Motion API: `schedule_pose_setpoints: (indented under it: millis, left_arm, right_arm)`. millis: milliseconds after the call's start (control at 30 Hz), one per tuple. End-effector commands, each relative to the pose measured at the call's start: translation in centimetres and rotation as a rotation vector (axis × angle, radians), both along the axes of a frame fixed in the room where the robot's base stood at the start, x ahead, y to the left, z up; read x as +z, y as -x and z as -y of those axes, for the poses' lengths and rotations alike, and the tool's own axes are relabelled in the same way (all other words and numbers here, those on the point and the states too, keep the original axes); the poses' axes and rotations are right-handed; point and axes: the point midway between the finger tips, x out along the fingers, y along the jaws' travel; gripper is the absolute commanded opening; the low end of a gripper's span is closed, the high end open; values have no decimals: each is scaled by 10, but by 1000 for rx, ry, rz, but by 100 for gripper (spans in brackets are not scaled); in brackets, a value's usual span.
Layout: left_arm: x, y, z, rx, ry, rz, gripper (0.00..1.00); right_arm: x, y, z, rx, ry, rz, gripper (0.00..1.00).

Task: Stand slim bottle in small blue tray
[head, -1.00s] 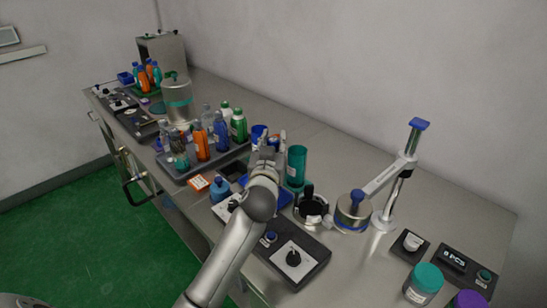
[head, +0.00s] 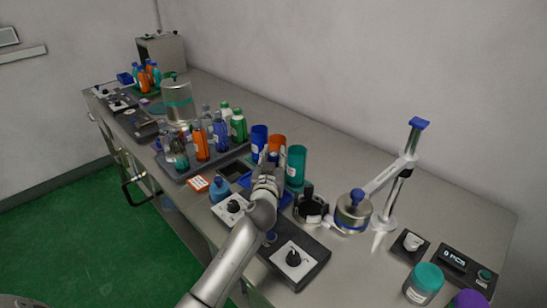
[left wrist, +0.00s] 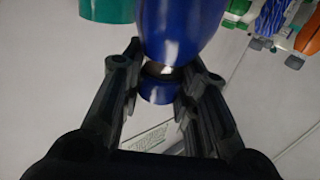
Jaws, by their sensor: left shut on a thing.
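My left gripper (head: 268,172) is above the small blue tray (head: 286,200), of which only the right part shows past my arm in the head view. In the left wrist view its fingers (left wrist: 165,95) are closed around the narrow neck of a blue bottle (left wrist: 180,32). The bottle's blue cap shows between the fingers and its body runs out of the picture. In the head view the held bottle is largely hidden by my gripper. I cannot tell whether its base touches the tray. My right gripper is not in view.
A blue cylinder (head: 259,138), an orange cylinder (head: 277,143) and a teal cylinder (head: 296,163) stand close behind my gripper. A grey rack (head: 178,177) with several bottles stands to the left. A post stand (head: 403,170) is to the right. Bare bench lies along the wall.

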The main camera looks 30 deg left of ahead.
Motion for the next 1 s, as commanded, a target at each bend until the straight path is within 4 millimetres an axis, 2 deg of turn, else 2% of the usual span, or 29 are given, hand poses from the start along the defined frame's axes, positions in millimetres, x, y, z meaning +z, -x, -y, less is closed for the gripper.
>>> schedule_pose_setpoints:
  millis: [33, 67, 200, 633, 767, 1000]
  left_arm:
    - [-2, 0, 0, 0, 0, 2, 0]
    - [-2, 0, 0, 0, 1, 0, 31]
    - [-2, 0, 0, 0, 0, 0, 49]
    - [3, 1, 0, 0, -1, 0, 50]
    - [-1, 16, 6, -1, 0, -1, 50]
    - [-1, 59, 19, 0, 3, 0, 50]
  right_arm:
    - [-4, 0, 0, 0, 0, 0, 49]
    - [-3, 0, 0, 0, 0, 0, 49]
    - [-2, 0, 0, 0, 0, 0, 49]
    - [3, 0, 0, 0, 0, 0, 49]
    - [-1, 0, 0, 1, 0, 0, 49]
    - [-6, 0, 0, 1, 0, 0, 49]
